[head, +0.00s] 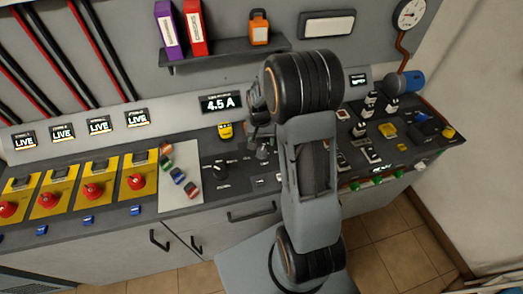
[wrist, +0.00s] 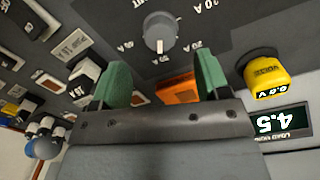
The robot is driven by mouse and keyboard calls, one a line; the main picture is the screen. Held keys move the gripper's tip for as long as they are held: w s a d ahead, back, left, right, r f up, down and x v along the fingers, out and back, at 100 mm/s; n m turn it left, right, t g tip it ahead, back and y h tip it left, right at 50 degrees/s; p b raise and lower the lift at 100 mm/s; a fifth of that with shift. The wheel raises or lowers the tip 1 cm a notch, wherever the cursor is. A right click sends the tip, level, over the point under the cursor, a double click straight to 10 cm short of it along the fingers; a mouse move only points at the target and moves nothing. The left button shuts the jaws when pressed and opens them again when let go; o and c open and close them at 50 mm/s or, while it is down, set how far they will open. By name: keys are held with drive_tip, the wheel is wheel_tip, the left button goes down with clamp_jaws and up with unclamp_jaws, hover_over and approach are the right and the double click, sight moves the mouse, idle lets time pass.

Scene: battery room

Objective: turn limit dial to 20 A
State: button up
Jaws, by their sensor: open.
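The limit dial (wrist: 160,32) is a round grey knob on the dark panel, near the top of the wrist view. A white mark on it points down in that view, toward my gripper. Amp labels surround it; some are cut off or hard to read. My gripper (wrist: 163,78) is open, its two green fingertips apart with nothing held between them. The dial lies beyond the fingertips, apart from them. In the head view my gripper (head: 262,150) is over the panel, partly hidden by my arm; I cannot clearly make out the dial there.
An orange part (wrist: 180,92) shows behind the fingers. A yellow meter (wrist: 268,75) and a 4.5 A display (head: 222,102) are nearby. A black knob (head: 220,168) sits left of my gripper. Red switches on yellow plates (head: 93,190) line the left; switches crowd the right.

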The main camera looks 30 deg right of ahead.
sight(262, 151)
drive_tip(key=shift+f+p, duration=0.35)
drive_tip(key=shift+f, duration=3.2)
drive_tip(key=c, duration=0.9)
